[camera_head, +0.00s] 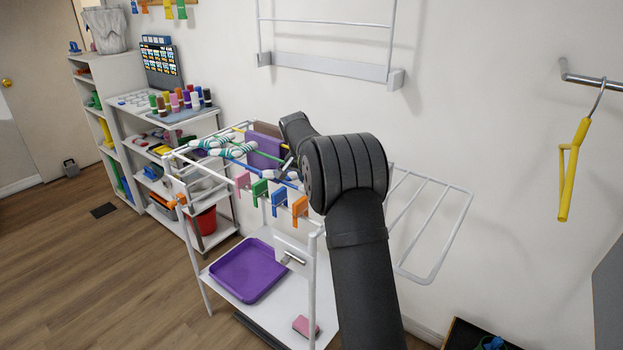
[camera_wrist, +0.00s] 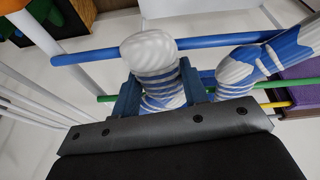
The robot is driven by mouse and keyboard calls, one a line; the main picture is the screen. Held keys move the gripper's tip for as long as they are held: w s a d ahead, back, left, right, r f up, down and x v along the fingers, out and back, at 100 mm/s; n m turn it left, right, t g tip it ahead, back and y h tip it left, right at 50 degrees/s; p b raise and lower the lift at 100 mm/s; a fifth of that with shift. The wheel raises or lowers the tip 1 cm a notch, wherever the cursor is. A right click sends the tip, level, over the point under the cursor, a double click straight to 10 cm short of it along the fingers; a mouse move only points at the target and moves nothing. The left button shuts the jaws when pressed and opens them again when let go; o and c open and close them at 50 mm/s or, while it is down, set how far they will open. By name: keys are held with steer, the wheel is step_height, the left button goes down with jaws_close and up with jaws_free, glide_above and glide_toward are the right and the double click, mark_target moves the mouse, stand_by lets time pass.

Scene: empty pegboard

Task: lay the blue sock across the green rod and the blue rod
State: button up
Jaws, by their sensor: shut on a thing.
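My gripper (camera_wrist: 160,100) is shut on a blue-and-white striped sock (camera_wrist: 155,60), with one dark blue finger on each side. The sock's rounded white end overlaps the blue rod (camera_wrist: 85,57) in the wrist view; I cannot tell if it touches. The green rod (camera_wrist: 107,98) runs nearer my gripper and passes behind the fingers and sock. A second blue-and-white sock (camera_wrist: 245,67) lies to the right, overlapping the blue rod. In the head view my arm hides most of the gripper and the held sock over the white drying rack (camera_head: 191,188).
Socks with green markings (camera_head: 233,151) and a purple cloth (camera_head: 264,150) are on the rack. Pink, green, blue and orange clips (camera_head: 299,208) line its front. A purple tray (camera_head: 247,271) sits on the shelf below. A yellow hanger (camera_head: 570,170) hangs at right.

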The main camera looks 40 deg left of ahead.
steer(key=o, duration=0.8)
steer(key=shift+o, duration=0.2)
steer(key=v, duration=1.7)
steer(key=shift+r, duration=0.2)
steer(key=x, duration=1.7)
steer(key=shift+f, duration=0.15)
steer(key=shift+r, duration=0.3)
